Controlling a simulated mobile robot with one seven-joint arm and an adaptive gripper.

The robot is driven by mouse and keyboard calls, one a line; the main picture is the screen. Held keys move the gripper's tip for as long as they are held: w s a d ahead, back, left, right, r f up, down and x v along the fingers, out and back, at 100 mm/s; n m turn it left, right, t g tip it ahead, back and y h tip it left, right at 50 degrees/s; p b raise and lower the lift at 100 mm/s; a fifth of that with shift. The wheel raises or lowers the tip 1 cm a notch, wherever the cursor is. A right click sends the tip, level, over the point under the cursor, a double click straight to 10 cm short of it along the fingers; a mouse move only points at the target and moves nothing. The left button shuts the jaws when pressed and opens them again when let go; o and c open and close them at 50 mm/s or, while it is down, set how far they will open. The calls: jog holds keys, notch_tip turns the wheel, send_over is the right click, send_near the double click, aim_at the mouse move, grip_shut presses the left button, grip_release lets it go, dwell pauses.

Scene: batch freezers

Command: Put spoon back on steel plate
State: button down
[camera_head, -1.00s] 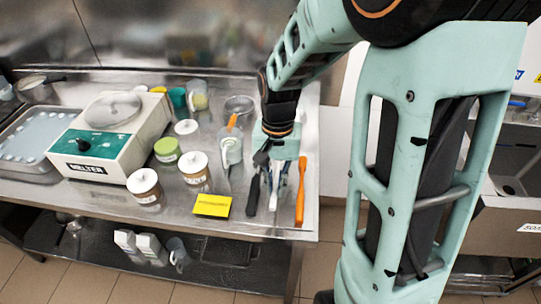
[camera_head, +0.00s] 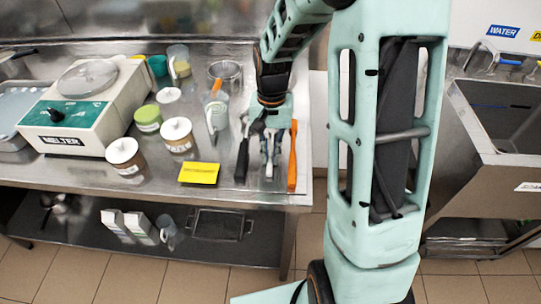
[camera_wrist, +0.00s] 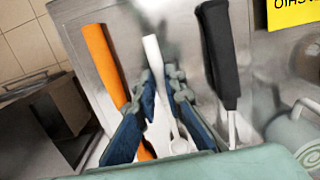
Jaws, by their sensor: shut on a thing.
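The white spoon (camera_wrist: 150,48) shows between my fingers in the wrist view, handle pointing away and a small round end near the palm. My gripper (camera_wrist: 161,80) is shut on it, low over the steel surface. In the head view my gripper (camera_head: 269,155) points down at the right end of the steel table (camera_head: 225,190), with the spoon's pale tip (camera_head: 269,172) just below the fingers. The steel under the utensils (camera_wrist: 75,18) shows in the wrist view; I cannot tell whether it is a separate plate. Whether the spoon touches it is unclear.
An orange utensil (camera_head: 292,160) lies close to the right of my gripper, a black-handled one (camera_head: 242,155) close to the left. A yellow sign (camera_head: 199,173), a jug (camera_head: 215,112), lidded jars (camera_head: 177,137) and the melter (camera_head: 80,110) stand further left. The table's right edge is near.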

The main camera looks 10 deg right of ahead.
aim_at(271, 155)
jog(key=shift+f, duration=0.1)
jog(key=c, duration=2)
grip_release()
jog(key=r, duration=0.8)
jog(key=w+r, duration=0.1)
jog(key=r, duration=0.3)
jog(key=shift+d+r, duration=0.15)
jog(key=shift+d, duration=0.05)
